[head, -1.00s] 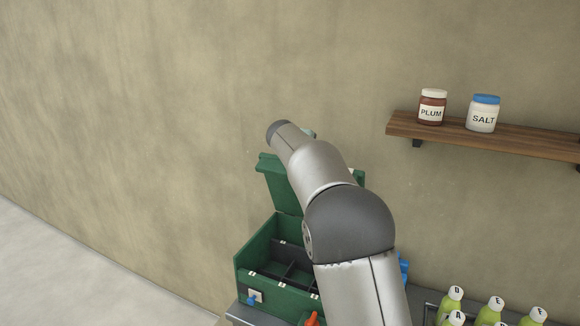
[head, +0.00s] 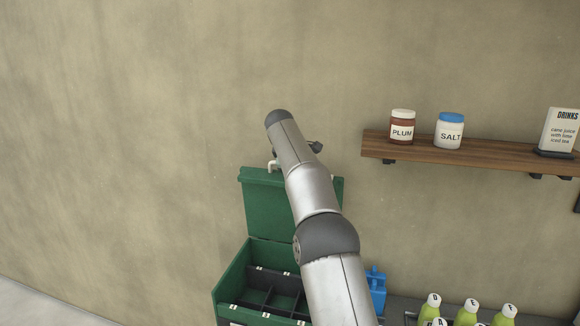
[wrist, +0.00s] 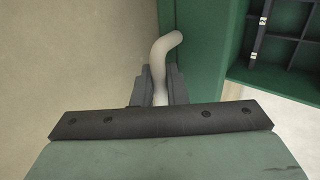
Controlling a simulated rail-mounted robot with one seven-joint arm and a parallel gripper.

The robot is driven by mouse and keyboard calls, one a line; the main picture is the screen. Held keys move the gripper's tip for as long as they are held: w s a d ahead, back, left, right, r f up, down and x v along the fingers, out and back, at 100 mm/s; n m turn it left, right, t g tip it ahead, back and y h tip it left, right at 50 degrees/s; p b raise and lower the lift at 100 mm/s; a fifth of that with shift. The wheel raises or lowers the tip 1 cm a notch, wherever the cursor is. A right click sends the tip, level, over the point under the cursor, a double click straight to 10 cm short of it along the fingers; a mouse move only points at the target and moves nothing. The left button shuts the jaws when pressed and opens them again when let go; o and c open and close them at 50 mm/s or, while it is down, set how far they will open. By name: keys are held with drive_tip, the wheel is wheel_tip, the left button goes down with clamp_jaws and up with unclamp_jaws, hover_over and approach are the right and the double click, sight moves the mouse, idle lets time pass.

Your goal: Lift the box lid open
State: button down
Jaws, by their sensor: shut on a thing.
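The green box (head: 228,288) stands against the wall at the lower middle of the head view, with dark compartments inside. Its green lid (head: 266,208) is raised and stands about upright at the back of the box. A pale bent handle (head: 272,166) shows at the lid's top edge; it also shows in the wrist view (wrist: 163,50). My gripper (wrist: 160,85) is shut on the handle, with a dark finger on each side of it. In the head view my arm hides the fingers and part of the lid and box. The box's compartments show at the wrist view's upper right.
A wooden shelf (head: 470,153) on the wall holds a plum jar (head: 402,127), a salt jar (head: 449,131) and a drinks sign (head: 558,130). A blue container (head: 376,290) stands right of the box. Several green bottles (head: 467,314) stand at the lower right.

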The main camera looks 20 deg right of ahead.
drive_tip(key=shift+f, duration=0.1)
drive_tip(key=c, duration=1.8)
unclamp_jaws()
drive_tip(key=b+v, duration=0.1)
drive_tip(key=v, duration=1.6)
drive_tip(key=shift+s+r, duration=0.1)
drive_tip(key=shift+r, duration=0.1)
drive_tip(key=s+a+f+m+g+y+b, duration=0.1)
drive_tip(key=s+f+m, duration=0.3)
drive_tip(key=s+f, duration=0.7)
drive_tip(key=s+a+f+m+g+y+b, duration=0.1)
drive_tip(key=s+f+m+g, duration=0.2)
drive_tip(key=s+f, duration=0.9)
drive_tip(key=s+a+f+m+g+y+b, duration=0.1)
drive_tip(key=s+f+m, duration=0.4)
drive_tip(key=s+f, duration=0.7)
drive_tip(key=shift+s+a+g+y, duration=0.15)
drive_tip(key=shift+s+g+y, duration=0.1)
drive_tip(key=shift+s, duration=2.3)
drive_tip(key=shift+s+a+g+y, duration=0.1)
drive_tip(key=shift+s+g+y, duration=0.15)
drive_tip(key=shift+s, duration=2.35)
